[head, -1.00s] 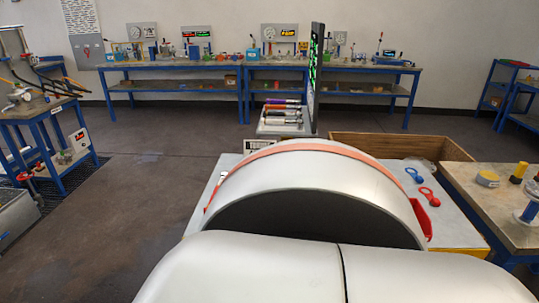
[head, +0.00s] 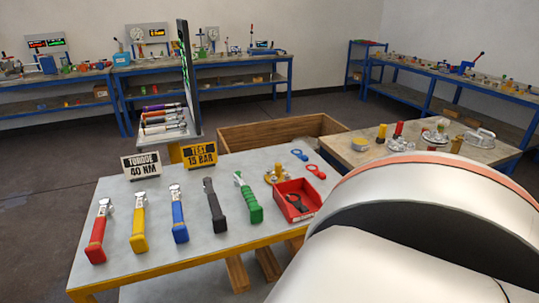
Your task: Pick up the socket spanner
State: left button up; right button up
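Several handled tools lie in a row on a grey table (head: 150,262): one red-handled (head: 97,238), one yellow-handled (head: 139,225), one blue-handled (head: 179,217), one black (head: 214,208) and one green-handled (head: 247,198). The first three have silvery heads. A red tray (head: 297,211) at the table's right holds a small dark tool (head: 296,202). I cannot tell which of these, if any, is the socket spanner. Neither of my grippers shows. A large white part of my own body covers the lower right and hides that side of the table.
Signs reading "TORQUE 40 NM" (head: 141,166) and "TEST 15 BAR" (head: 199,155) stand at the table's back edge. A brass fitting (head: 277,174) and blue (head: 299,155) and red (head: 316,172) pieces lie near the tray. A wooden crate (head: 262,133) and another bench (head: 365,157) stand behind.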

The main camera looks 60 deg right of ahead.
aim_at(219, 221)
jog(key=z, duration=1.35)
